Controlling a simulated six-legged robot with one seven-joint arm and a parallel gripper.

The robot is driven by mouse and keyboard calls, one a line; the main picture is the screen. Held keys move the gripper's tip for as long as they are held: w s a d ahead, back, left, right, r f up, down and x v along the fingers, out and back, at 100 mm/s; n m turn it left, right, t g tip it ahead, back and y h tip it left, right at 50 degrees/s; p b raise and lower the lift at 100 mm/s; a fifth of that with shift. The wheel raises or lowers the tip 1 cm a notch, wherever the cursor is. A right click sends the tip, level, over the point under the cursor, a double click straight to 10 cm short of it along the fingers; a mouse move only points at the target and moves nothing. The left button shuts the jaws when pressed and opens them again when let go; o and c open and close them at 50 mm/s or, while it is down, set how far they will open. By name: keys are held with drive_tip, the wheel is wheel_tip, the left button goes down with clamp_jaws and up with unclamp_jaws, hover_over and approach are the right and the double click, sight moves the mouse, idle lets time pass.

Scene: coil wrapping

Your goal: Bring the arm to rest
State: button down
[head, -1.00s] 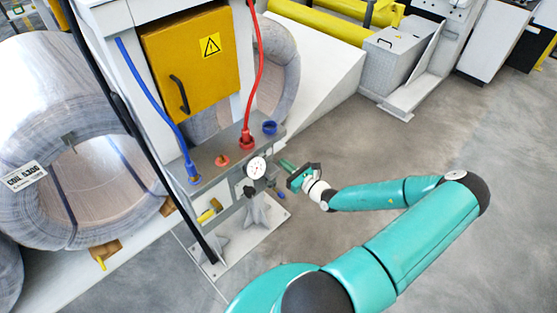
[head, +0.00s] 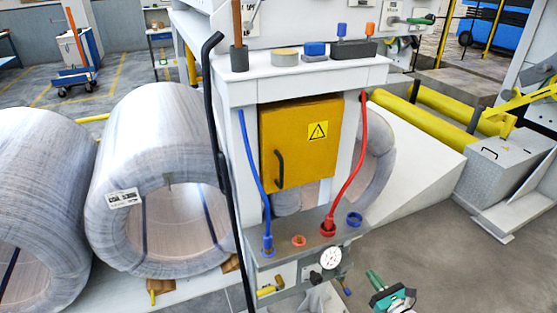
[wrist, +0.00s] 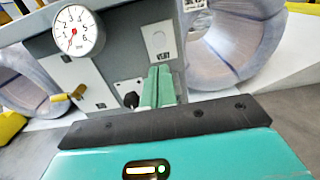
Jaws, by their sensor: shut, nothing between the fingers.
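My gripper (head: 376,278) shows at the bottom edge of the head view, in front of and to the right of the grey panel with the gauge. In the wrist view its green fingers (wrist: 157,88) are together with nothing between them, pointing at the front of the panel. The pressure gauge (wrist: 78,31) is up and left of the fingers there; it also shows in the head view (head: 331,258). A plate marked VENT (wrist: 158,42) is just behind the fingertips. Whether the fingers touch the panel cannot be told. Most of my arm is out of the head view.
A yellow cabinet door (head: 300,140) is above the panel, flanked by a blue hose (head: 253,180) and a red hose (head: 351,165). Wrapped coils (head: 160,180) lie at left. A black pole (head: 228,190) stands beside the cabinet. Grey floor (head: 450,270) at right is clear.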

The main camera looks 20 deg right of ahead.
drive_tip(key=w+a+r+n+g+y, duration=0.1)
drive_tip(key=a+r+n+g+y, duration=0.3)
drive_tip(key=a+r+n+g, duration=0.5)
drive_tip(key=a+r+n+g+y, duration=0.4)
drive_tip(key=a+r+n+g, duration=0.15)
drive_tip(key=a+n, duration=0.7)
drive_tip(key=s+a+r+n+h, duration=0.3)
drive_tip(key=r+n, duration=0.1)
drive_tip(key=r, duration=0.3)
drive_tip(key=s+a+r+n+t+h, duration=0.1)
drive_tip(key=s+a+r+n+h, duration=0.1)
drive_tip(key=r, duration=0.6)
drive_tip(key=s+a+r+n+t+h, duration=0.1)
drive_tip(key=s+a+r+n+h, duration=0.2)
drive_tip(key=r+n, duration=0.4)
drive_tip(key=s+a+n, duration=0.1)
drive_tip(key=a, duration=0.1)
drive_tip(key=shift+a+r+h, duration=0.3)
drive_tip(key=shift+a, duration=0.1)
drive_tip(key=shift+d, duration=0.1)
